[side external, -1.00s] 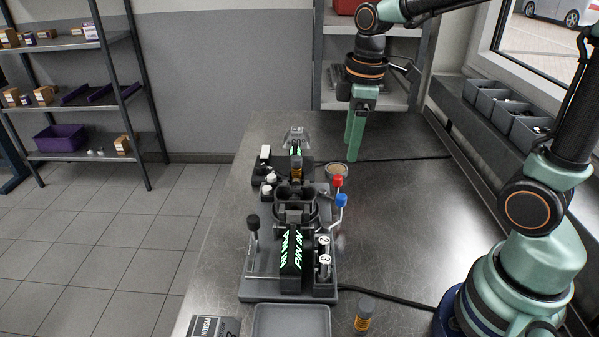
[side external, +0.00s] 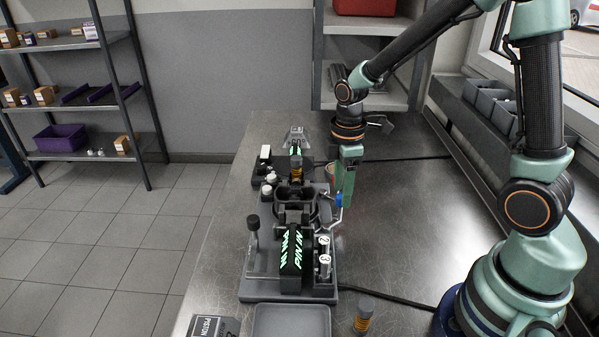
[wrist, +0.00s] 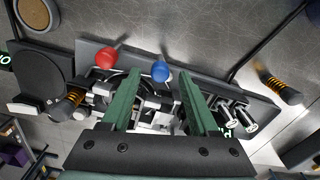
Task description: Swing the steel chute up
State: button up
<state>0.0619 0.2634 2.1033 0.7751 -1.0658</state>
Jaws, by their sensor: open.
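My gripper (side external: 346,188) is open and points down at the right side of the dark fixture (side external: 258,285). In the wrist view its two green fingers (wrist: 157,90) stand apart over the fixture, with bright steel parts (wrist: 155,118) between them. I cannot tell for sure which of these is the steel chute. A blue-knobbed lever (side external: 341,200) stands just below the fingertips; in the wrist view its blue knob (wrist: 161,71) shows between the fingers. A red knob (wrist: 107,58) is left of them, hidden behind the gripper in the side view. I see no grip on anything.
A black-knobbed lever (side external: 253,223) stands at the fixture's left. White-topped parts (side external: 268,190) stand at the back left. The bench (side external: 400,220) is clear on the right.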

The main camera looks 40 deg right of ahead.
jog(key=shift+f, duration=0.75)
grip_shut()
jog(key=shift+s, duration=0.1)
jog(key=shift+s+a+m, duration=0.55)
jog(key=shift+a+m, duration=0.05)
jog(key=shift+m, duration=2.05)
jog(key=shift+s+a+m, duration=0.6)
jog(key=shift+m, duration=2)
jog(key=shift+s+a+m, duration=0.55)
jog(key=shift+a+m, duration=0.05)
jog(key=shift+m, duration=2.05)
